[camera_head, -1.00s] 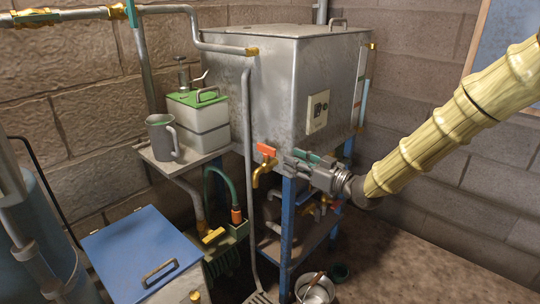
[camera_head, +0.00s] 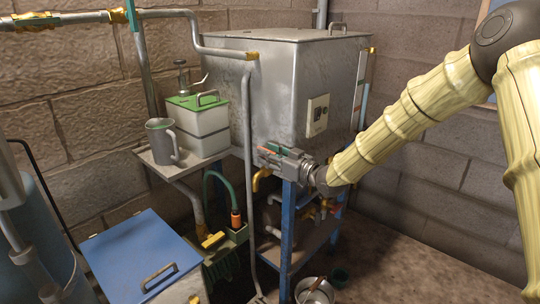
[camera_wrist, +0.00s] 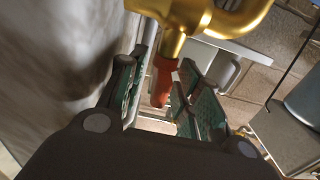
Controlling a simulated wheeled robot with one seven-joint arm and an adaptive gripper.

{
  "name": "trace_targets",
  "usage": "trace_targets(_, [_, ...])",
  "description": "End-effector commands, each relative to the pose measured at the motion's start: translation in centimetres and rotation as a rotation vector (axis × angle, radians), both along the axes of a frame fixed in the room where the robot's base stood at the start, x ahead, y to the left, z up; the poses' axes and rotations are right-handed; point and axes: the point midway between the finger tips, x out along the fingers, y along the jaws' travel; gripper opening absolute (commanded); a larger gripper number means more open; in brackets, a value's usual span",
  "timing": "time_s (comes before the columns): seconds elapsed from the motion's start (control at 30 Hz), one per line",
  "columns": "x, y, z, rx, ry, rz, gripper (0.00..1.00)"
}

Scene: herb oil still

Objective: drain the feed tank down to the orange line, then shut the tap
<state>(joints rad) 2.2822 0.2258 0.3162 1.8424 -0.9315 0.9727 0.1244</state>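The feed tank (camera_head: 270,95) is a grey metal box on a blue stand. A brass tap (camera_head: 260,178) comes out low on its front; its body also shows in the wrist view (camera_wrist: 190,18). My gripper (camera_head: 272,153) is at the tap and hides most of its orange-red handle in the head view. In the wrist view the handle (camera_wrist: 162,82) lies between the spread green-padded fingers of my gripper (camera_wrist: 165,92), with a gap visible beside it. A gauge tube (camera_head: 363,103) runs up the tank's right side; its level and orange line are too small to read.
A grey jug (camera_head: 162,141) and a green-lidded box (camera_head: 207,128) stand on a side shelf left of the tank. A blue-lidded chest (camera_head: 140,250) is at front left. A metal bucket (camera_head: 314,291) stands on the floor. Pipes run beside the tank.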

Motion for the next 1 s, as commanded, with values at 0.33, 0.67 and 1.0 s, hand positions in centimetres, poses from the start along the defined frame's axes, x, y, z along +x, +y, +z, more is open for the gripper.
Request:
trace_targets(0.33, [-0.01,-0.04,0.02,-0.001,-0.001,0.0,0.0])
trace_targets(0.67, [0.12,-0.08,0.28,0.002,-0.004,0.027,0.0])
trace_targets(1.0, [0.21,-0.14,0.3,0.002,-0.004,0.13,0.0])
